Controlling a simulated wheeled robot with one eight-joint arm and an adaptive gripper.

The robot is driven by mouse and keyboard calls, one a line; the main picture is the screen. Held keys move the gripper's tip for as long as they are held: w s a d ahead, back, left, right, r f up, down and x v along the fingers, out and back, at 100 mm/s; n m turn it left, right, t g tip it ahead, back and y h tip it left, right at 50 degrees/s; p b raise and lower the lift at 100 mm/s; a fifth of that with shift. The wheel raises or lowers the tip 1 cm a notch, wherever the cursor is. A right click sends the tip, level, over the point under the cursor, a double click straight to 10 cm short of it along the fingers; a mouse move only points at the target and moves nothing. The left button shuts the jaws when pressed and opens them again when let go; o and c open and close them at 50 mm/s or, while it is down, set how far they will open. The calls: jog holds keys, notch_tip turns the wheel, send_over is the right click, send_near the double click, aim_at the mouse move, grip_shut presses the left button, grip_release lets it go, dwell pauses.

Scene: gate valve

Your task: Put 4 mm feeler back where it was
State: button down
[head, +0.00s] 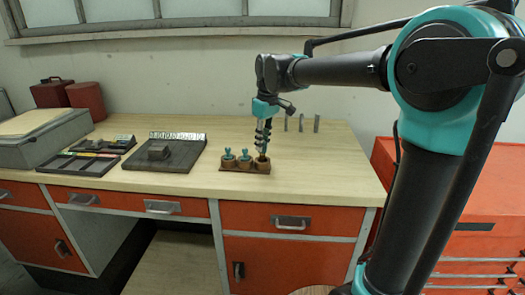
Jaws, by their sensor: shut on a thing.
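My gripper (262,142) points straight down over the right-hand cup of a small dark rack (244,169) on the wooden workbench. It is shut, and its fingertips come close to that cup. What it holds is too small and hidden to make out clearly; it appears to be the feeler. The left cup (228,163) and the middle cup (245,163) of the rack each hold a teal-topped piece. No size marking can be read, so I cannot tell which is 4 mm. I cannot tell whether the held piece sits inside the right cup (262,164).
Several thin grey upright pieces (302,124) stand behind the rack to the right. A dark plate with a block (164,154) and black trays (80,164) lie to the left. A grey case (40,140) stands at far left. The bench front right of the rack is clear.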

jog(key=shift+f, duration=1.6)
jog(key=shift+f, duration=0.1)
jog(key=c, duration=1.4)
grip_release()
jog(key=shift+c, duration=0.2)
notch_tip(320, 180, up, 12)
jog(key=d, duration=0.1)
jog(key=shift+s, duration=0.45)
jog(key=shift+d, duration=0.1)
